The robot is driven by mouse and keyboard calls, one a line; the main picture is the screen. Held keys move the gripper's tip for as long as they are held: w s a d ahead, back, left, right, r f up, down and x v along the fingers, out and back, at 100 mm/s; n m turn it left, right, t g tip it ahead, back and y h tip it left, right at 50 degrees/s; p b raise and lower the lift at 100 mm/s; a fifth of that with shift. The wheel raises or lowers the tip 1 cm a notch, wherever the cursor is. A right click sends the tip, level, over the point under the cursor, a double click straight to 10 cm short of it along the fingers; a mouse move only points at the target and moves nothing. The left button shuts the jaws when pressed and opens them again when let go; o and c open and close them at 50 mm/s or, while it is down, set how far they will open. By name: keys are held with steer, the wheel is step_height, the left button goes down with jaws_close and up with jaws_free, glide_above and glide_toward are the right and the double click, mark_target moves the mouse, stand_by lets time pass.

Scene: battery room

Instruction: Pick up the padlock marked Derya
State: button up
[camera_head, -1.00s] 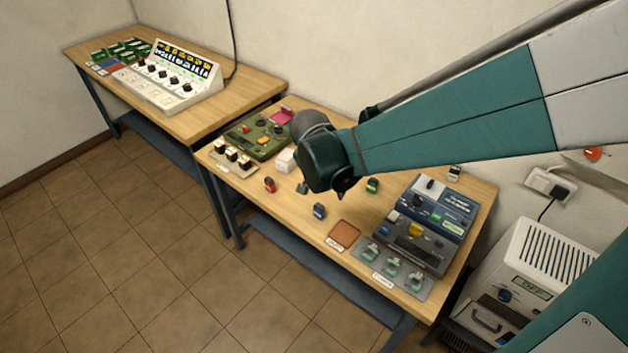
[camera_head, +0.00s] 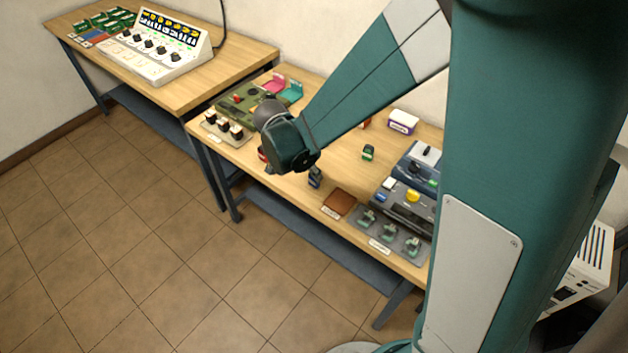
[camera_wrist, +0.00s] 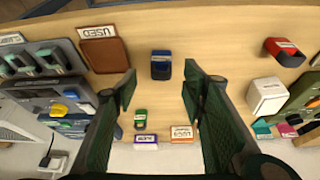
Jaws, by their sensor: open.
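A blue padlock (camera_head: 316,177) stands on the near part of the bench; in the wrist view it (camera_wrist: 161,65) lies straight ahead, beyond and between my fingertips. A green padlock (camera_head: 368,152) sits farther back and also shows in the wrist view (camera_wrist: 140,118). A red padlock (camera_wrist: 284,50) is to the right in the wrist view, mostly hidden behind my gripper in the head view. The names on their labels are too small to read. My gripper (camera_wrist: 160,87) is open and empty, above the bench, apart from the blue padlock.
A brown tray (camera_wrist: 106,55) with a "USED" label lies beside the blue padlock. A white cube (camera_wrist: 267,97) and green panel (camera_wrist: 307,95) are opposite. Purple (camera_head: 403,122) and orange (camera_wrist: 181,132) boxes stand behind.

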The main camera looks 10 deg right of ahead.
steer(key=shift+x, duration=1.3)
steer(key=shift+b+x, duration=0.9)
steer(key=shift+x, duration=1.7)
steer(key=shift+a, duration=0.1)
steer(key=c, duration=1)
